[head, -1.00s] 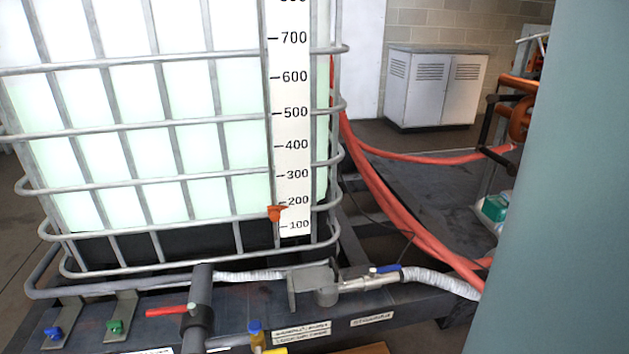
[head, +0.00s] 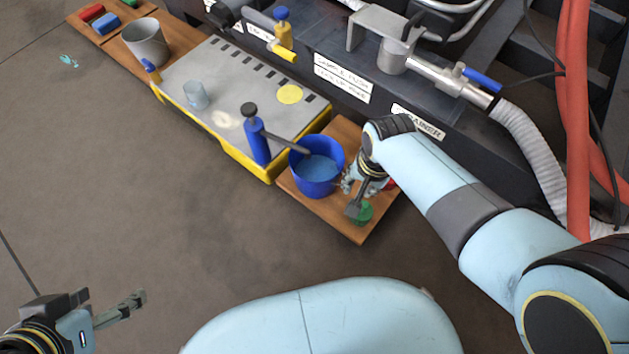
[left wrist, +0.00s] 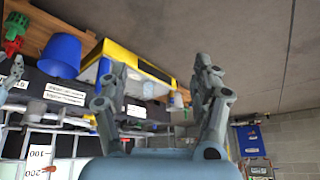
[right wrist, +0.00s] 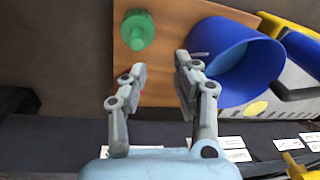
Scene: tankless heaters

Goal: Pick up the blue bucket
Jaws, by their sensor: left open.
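The blue bucket (head: 309,184) stands upright on a wooden board (head: 359,230) on the floor. My right gripper (head: 357,191) is low beside its right side in the head view. In the right wrist view, my right gripper (right wrist: 160,75) has its fingers apart, with the bucket (right wrist: 232,62) beside and partly behind the right finger; I cannot tell whether they touch. My left gripper (head: 105,303) is open and empty at the lower left, far from the bucket. The left wrist view shows its spread fingers (left wrist: 162,72) and the bucket (left wrist: 62,56) at left.
A green object (head: 362,214) stands on the board close to my right gripper. A grey bucket (head: 146,42) stands farther left.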

